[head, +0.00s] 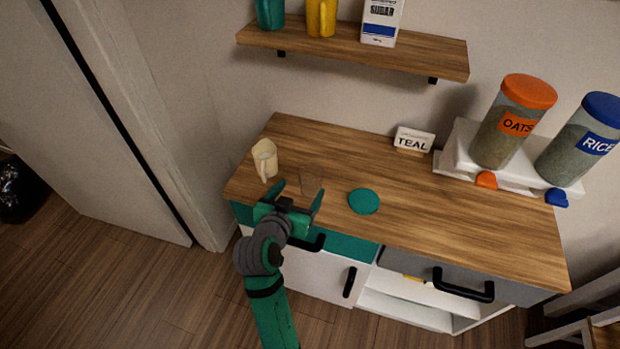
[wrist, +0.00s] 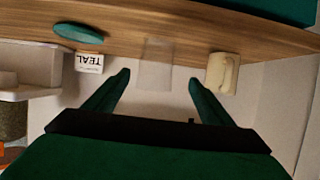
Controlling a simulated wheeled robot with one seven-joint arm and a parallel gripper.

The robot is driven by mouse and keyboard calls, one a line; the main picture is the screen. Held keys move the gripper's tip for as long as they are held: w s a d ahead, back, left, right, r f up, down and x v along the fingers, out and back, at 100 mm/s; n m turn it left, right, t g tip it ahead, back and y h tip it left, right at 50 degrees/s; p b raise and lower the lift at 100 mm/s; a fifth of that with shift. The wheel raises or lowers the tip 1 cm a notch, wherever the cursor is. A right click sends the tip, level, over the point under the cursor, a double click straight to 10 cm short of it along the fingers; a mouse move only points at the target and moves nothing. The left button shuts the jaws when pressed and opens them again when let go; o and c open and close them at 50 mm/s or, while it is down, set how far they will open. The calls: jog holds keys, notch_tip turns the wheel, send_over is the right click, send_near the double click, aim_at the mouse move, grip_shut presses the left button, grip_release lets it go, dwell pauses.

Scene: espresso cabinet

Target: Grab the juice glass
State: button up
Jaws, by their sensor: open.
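The juice glass (head: 312,180) is clear and faint, and stands on the wooden cabinet top near its front left. In the wrist view the glass (wrist: 156,62) shows as a pale see-through shape, centred between my fingertips in the picture. My gripper (head: 298,192) is open and empty, at the front of the glass in the head view. In the wrist view its two green fingers (wrist: 159,78) are spread apart. I cannot tell whether the fingertips reach around the glass.
A cream mug (head: 265,160) stands left of the glass, and a teal coaster (head: 364,201) lies to its right. A TEAL card (head: 414,140) stands at the back. Oats (head: 512,122) and rice (head: 580,142) jars stand on a white riser. A wall shelf (head: 350,52) hangs above.

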aim_at(314, 171)
jog(key=shift+w+d+r, duration=0.1)
jog(key=shift+w+r, duration=0.1)
jog(key=shift+w, duration=0.15)
jog(key=x, duration=0.5)
jog(key=shift+w+d, duration=0.1)
jog(key=shift+d, duration=0.05)
jog(key=shift+d+r+x, duration=0.1)
jog(key=shift+d+x, duration=0.05)
jog(key=shift+x, duration=0.75)
jog(key=shift+d+r+x, duration=0.1)
jog(key=shift+d+x, duration=0.05)
jog(key=shift+x, duration=0.75)
jog(key=shift+d+r+x, duration=0.1)
jog(key=shift+d+x, duration=0.05)
jog(key=shift+x, duration=0.7)
jog(key=shift+a, duration=0.1)
jog(key=c, duration=1.3)
